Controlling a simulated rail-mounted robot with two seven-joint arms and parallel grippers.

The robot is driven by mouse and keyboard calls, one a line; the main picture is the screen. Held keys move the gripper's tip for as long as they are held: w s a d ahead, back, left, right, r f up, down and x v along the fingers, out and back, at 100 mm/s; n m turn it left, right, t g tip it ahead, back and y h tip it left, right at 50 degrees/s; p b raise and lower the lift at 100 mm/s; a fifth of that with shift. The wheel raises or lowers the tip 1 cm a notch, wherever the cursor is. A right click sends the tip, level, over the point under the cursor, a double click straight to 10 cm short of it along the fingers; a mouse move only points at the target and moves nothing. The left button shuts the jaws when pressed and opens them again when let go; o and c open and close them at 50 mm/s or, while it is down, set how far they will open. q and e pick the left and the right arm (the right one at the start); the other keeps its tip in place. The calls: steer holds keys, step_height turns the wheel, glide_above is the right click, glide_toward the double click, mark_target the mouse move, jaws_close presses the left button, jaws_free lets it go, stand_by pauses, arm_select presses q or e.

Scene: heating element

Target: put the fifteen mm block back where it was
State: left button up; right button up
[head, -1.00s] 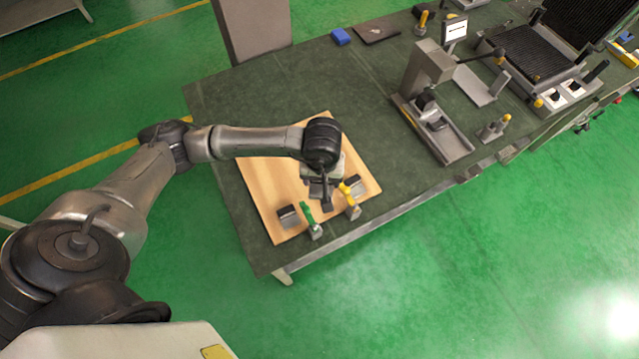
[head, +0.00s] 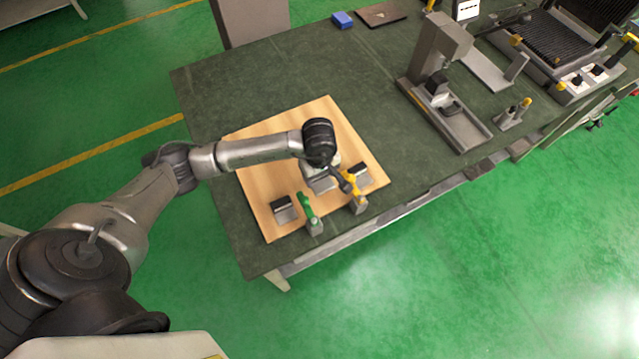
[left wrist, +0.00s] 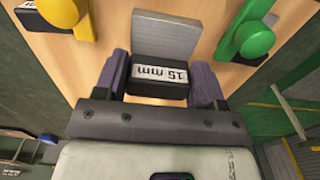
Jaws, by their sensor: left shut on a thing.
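The fifteen mm block (left wrist: 160,77) has a black end with a white "15 mm" label and a grey metal part. In the left wrist view it sits between the fingers of my left gripper (left wrist: 159,82), which is shut on its black end. In the head view my left gripper (head: 343,181) is low over the front part of the wooden board (head: 265,178). The block's grey part (head: 321,184) shows just beside the gripper, between two similar blocks. I cannot tell whether it touches the board. My right gripper is not in view.
Similar blocks lie on the board at left (head: 285,212) and right (head: 363,175). A green-handled piece (head: 309,212) and a yellow-handled piece (head: 356,192) stand at its front edge, close to the gripper. A metal stand (head: 445,95) is farther right. The table between is clear.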

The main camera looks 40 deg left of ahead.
mark_target(319, 183)
arm_select(q)
steer(key=shift+f, duration=2.6)
steer(key=shift+f, duration=0.1)
steer(key=shift+f+b, duration=0.15)
steer(key=shift+b, duration=0.25)
steer(key=o, duration=1.1)
steer(key=shift+c, duration=0.2)
